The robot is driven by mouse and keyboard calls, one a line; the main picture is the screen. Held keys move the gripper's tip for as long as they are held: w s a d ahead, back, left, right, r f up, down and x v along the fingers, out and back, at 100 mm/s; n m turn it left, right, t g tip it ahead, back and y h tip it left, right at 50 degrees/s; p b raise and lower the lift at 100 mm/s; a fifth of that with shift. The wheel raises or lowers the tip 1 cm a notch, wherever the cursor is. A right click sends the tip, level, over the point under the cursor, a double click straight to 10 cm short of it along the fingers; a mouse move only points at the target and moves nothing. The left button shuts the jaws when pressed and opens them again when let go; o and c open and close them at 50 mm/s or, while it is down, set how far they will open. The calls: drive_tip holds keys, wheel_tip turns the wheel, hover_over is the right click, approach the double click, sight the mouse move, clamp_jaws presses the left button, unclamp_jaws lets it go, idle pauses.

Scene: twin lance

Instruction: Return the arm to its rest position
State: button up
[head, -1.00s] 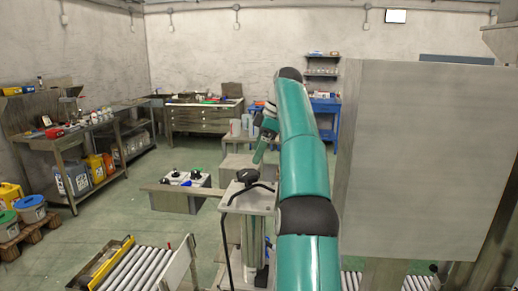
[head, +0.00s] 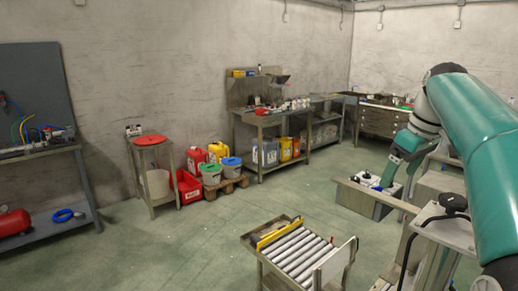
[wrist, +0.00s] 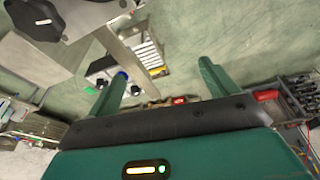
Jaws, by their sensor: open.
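My teal arm reaches in from the right side of the head view, bent at a dark elbow. My gripper (head: 387,182) hangs from it, pointing down and left. In the wrist view my gripper (wrist: 162,72) shows two green fingers spread apart with nothing between them. The fingertips touch nothing that I can see. Part of my arm is cut off by the right edge of the head view.
A stand with a black knob (head: 453,202) is close to my arm at right; the knob also shows in the wrist view (wrist: 35,17). A control box (head: 366,181) sits behind the gripper. A roller conveyor (head: 300,250) stands front centre. Open floor (head: 180,245) lies left.

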drive_tip(key=s+a+f+m+t+h, duration=0.1)
drive_tip(key=s+a+f, duration=0.2)
drive_tip(key=s+a, duration=0.25)
drive_tip(key=s+a+f+m, duration=0.2)
drive_tip(key=s+a+f, duration=0.1)
drive_tip(key=s+a, duration=0.3)
drive_tip(key=s+a+f+m, duration=0.1)
drive_tip(key=s+a+f, duration=0.2)
drive_tip(key=s+f, duration=0.2)
drive_tip(key=s+a+f+m+t, duration=0.1)
drive_tip(key=s+a+f, duration=0.2)
drive_tip(key=s+f, duration=0.3)
wheel_tip(320, 180, down, 2)
drive_tip(key=shift+s+a+f+m+t, duration=0.2)
drive_tip(key=shift+a+m+t, duration=0.1)
drive_tip(key=shift+a+m, duration=0.1)
